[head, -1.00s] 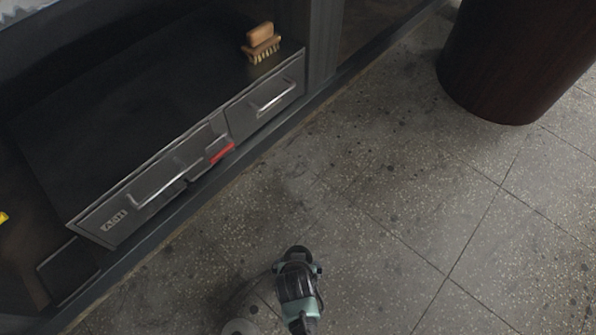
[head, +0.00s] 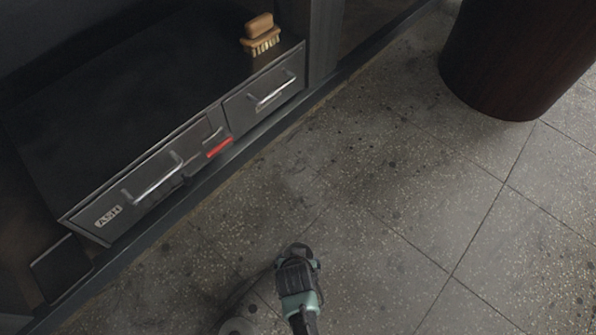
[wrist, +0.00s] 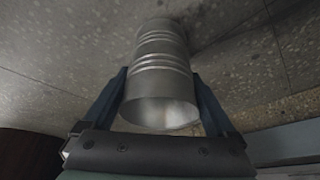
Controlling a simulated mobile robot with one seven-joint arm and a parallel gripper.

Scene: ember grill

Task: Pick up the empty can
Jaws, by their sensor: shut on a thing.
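The empty can (wrist: 160,62) is a ribbed silver metal cylinder in the wrist view. Its open end faces my gripper's palm. My gripper (wrist: 163,90) is shut on it, with one dark blue finger on each side. In the head view my gripper (head: 297,252) is low in the picture over the tiled floor. The can cannot be made out there, hidden by my wrist.
A dark cabinet with drawers and an "ASH" label (head: 108,215) stands at the left. A wooden brush (head: 260,38) lies on its top. A red strip (head: 219,147) shows on its front. A large dark round bin (head: 512,60) stands at the upper right. The tiled floor (head: 400,210) between is clear.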

